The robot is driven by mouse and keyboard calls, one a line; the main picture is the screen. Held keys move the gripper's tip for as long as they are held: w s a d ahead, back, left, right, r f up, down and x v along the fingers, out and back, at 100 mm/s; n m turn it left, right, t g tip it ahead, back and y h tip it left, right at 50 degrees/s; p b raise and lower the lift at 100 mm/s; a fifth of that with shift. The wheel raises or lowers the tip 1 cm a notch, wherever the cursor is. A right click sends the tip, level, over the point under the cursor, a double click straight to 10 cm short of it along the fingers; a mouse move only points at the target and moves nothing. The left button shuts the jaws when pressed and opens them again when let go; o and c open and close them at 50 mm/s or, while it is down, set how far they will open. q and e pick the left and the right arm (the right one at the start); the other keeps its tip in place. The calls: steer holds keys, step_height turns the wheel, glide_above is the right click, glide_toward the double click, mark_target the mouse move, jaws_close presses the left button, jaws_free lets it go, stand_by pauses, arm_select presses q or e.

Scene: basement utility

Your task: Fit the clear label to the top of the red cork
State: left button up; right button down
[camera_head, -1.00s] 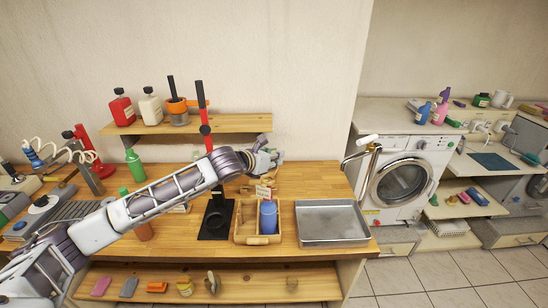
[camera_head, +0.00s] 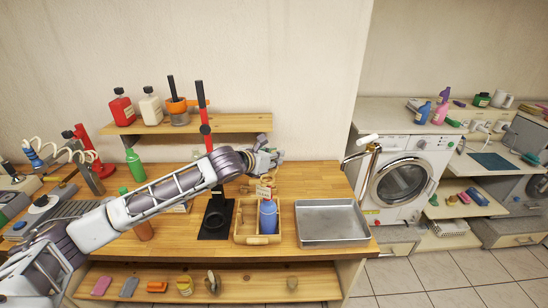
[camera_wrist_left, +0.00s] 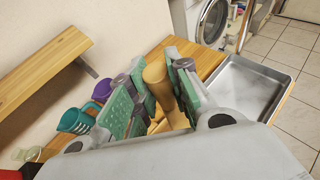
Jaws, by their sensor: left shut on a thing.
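My left gripper (camera_head: 264,160) hangs above the wooden caddy (camera_head: 238,235) on the bench. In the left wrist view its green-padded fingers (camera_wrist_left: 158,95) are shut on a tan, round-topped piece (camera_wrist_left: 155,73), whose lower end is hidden. In the head view a small cream tag (camera_head: 263,191) shows below the gripper, close to the top of a blue bottle (camera_head: 268,217) in the caddy. I cannot tell whether they touch. I cannot pick out a clear label or a red cork for certain. My right gripper is not in view.
A metal tray (camera_head: 333,221) lies right of the caddy. A black stand (camera_head: 217,219) is on its left. The raised shelf (camera_head: 190,124) behind holds a red bottle (camera_head: 122,107), a white bottle (camera_head: 151,107) and an orange-topped jar (camera_head: 178,108). Bare bench shows behind the tray.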

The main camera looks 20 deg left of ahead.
mark_target(274, 168)
arm_select(q)
steer(key=shift+f+b, duration=0.8)
steer(key=shift+f, duration=2.45)
stand_by(0.3)
steer(key=shift+r, duration=0.15)
steer(key=shift+r+p, duration=0.85)
steer(key=shift+r, duration=0.55)
steer(key=shift+r, duration=1.4)
stand_by(0.3)
steer(key=shift+f, duration=0.7)
stand_by(0.5)
